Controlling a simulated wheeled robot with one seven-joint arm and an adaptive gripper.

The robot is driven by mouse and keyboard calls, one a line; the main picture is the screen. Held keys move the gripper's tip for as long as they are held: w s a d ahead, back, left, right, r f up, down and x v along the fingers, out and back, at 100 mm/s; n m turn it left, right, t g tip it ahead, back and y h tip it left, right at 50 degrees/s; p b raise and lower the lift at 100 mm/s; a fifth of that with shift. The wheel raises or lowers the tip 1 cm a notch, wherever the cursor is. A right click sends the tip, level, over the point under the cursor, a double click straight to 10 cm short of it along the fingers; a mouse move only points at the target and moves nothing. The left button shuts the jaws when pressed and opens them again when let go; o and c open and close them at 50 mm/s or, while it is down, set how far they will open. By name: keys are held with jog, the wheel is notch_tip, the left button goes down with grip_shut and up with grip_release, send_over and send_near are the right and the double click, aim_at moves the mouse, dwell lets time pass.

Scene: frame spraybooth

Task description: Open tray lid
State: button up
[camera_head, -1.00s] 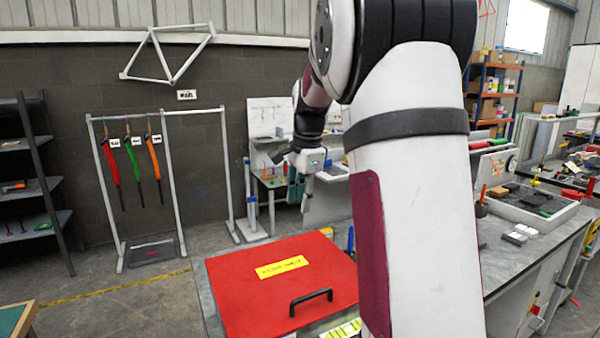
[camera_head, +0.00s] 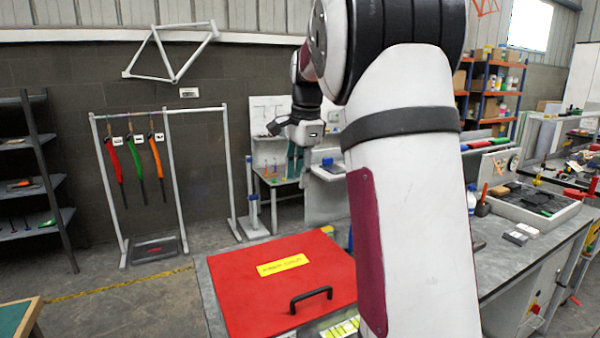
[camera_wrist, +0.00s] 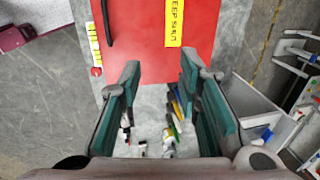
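The red tray lid (camera_head: 250,295) lies flat and shut on the grey bench in the head view. It bears a yellow label (camera_head: 283,265) and a black bar handle (camera_head: 311,299) near its front right edge. In the wrist view the red lid (camera_wrist: 150,45) fills the top middle, with the black handle (camera_wrist: 107,22) at its upper left and the label (camera_wrist: 174,22) reading "KEEP SHUT". My gripper (camera_wrist: 160,65) is open and empty, its two green-lined fingers apart. In the head view my gripper (camera_head: 295,172) hangs above and beyond the lid, fingers downward, well clear of the handle.
A yellow-green level-like strip (camera_head: 341,328) lies beside the lid's front edge. Several small tools lie on the grey surface below my fingers in the wrist view. A parts tray (camera_head: 570,213) stands on the bench at right. My arm hides the bench's middle.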

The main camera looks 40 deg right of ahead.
jog(key=shift+a, duration=0.1)
dwell(0.7)
jog(key=s+a+r+n+t+b, duration=0.1)
jog(key=s+a+n, duration=0.4)
jog(key=a, duration=0.4)
jog(key=s+a+r+n+t, duration=0.1)
jog(key=s+a+n, duration=0.45)
jog(key=a, duration=0.35)
jog(key=s+a+f+n+t, duration=0.1)
jog(key=s+a+f+n, duration=0.8)
jog(key=s, duration=0.3)
jog(key=n+g+b, duration=0.3)
jog(key=n+b, duration=0.1)
jog(key=n, duration=1.3)
send_over(311, 292)
jog(key=s, duration=0.3)
notch_tip(311, 292, down, 7)
jog(key=shift+m, duration=0.25)
jog(key=w+f, duration=0.1)
jog(key=f, duration=0.8)
jog(key=w+f, duration=0.1)
jog(key=f, duration=0.3)
jog(key=shift+w+f, duration=0.2)
jog(key=shift+w, duration=0.15)
